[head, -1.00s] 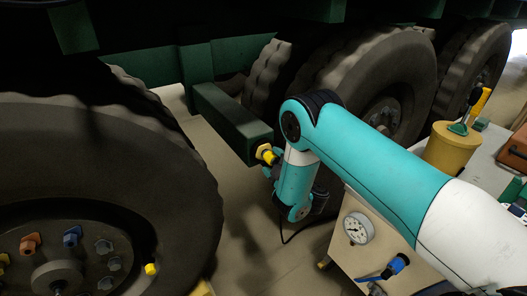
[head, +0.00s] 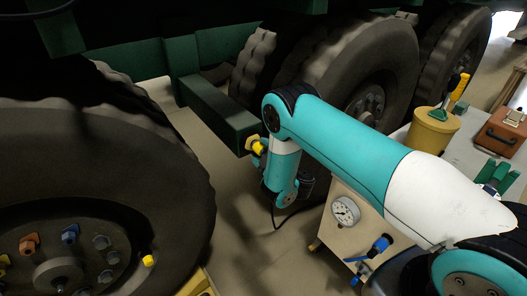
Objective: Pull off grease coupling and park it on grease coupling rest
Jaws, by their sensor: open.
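A yellow fitting (head: 259,148) sits at the near end of a green beam. I cannot tell for sure whether it is the grease coupling. My gripper (head: 254,151) is beside this fitting, small and mostly hidden by my wrist. Its jaws are open, and I cannot make out whether they touch the fitting. A thin black hose (head: 277,226) loops down below my wrist toward the cart. A blue fitting (head: 381,243) is on the cart's front, near a pressure gauge (head: 345,211). I cannot pick out the grease coupling rest.
A large wheel (head: 100,170) fills the left, with coloured nuts and a yellow cap (head: 148,260) at its hub. Another wheel (head: 385,60) stands behind my arm. The cart top holds a yellow bucket (head: 433,130) and a brown case (head: 502,133). Floor between is clear.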

